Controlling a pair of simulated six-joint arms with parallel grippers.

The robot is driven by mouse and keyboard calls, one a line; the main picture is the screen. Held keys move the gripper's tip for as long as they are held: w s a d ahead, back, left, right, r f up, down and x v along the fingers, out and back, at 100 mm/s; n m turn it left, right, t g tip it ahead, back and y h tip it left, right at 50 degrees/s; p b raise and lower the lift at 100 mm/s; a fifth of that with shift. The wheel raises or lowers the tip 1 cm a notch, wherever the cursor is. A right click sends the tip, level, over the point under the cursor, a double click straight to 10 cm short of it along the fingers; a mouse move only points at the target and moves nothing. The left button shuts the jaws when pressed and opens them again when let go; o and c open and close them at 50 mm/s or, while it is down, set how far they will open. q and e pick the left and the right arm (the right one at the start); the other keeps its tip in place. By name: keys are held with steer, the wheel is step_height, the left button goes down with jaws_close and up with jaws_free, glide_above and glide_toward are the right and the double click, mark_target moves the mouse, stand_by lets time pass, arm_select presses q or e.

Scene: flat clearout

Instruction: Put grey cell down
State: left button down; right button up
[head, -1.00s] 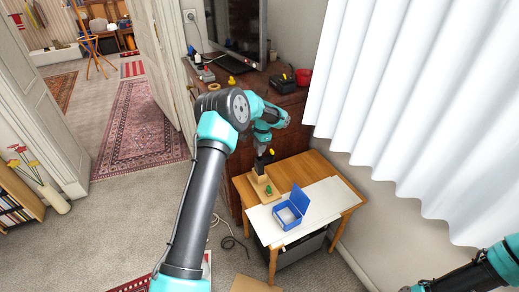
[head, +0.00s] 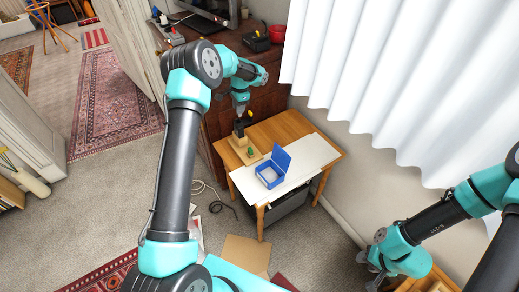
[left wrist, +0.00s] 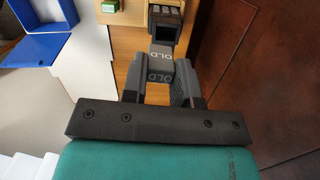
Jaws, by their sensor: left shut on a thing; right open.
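My left gripper (head: 240,108) is over the far left part of the small wooden table. In the left wrist view it is shut on the grey cell (left wrist: 160,63), which is marked "OLD" and sits between the fingertips. The cell's far end is close to a black socket-like part (left wrist: 166,20); I cannot tell whether they touch. In the head view the cell is too small to make out. A wooden stand (head: 246,151) with a green piece (head: 251,152) is below the gripper. My right gripper (head: 374,264) is open at the lower right, away from the table.
An open blue box (head: 268,176) stands on a white sheet (head: 300,168) beside the stand; its raised lid also shows in the left wrist view (left wrist: 35,50). A dark wooden cabinet (head: 212,125) is close behind. A white curtain (head: 370,90) hangs at the right.

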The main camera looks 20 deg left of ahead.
arm_select(q)
steer(key=s+d+f+m, duration=0.5)
steer(key=d+m, duration=0.3)
steer(key=d, duration=0.2)
steer(key=s+d+f+m+t, duration=0.1)
steer(key=s+d+f+m, duration=0.3)
steer(key=s+d+m, duration=0.4)
steer(key=d, duration=0.3)
steer(key=shift+f+t, duration=0.3)
steer(key=shift+f, duration=0.05)
steer(key=shift+a+f, duration=0.1)
glide_above(269, 177)
steer(key=shift+d+f, duration=0.2)
steer(key=shift+f, duration=2.8)
steer(key=shift+f, duration=0.15)
steer(key=shift+f, duration=1.75)
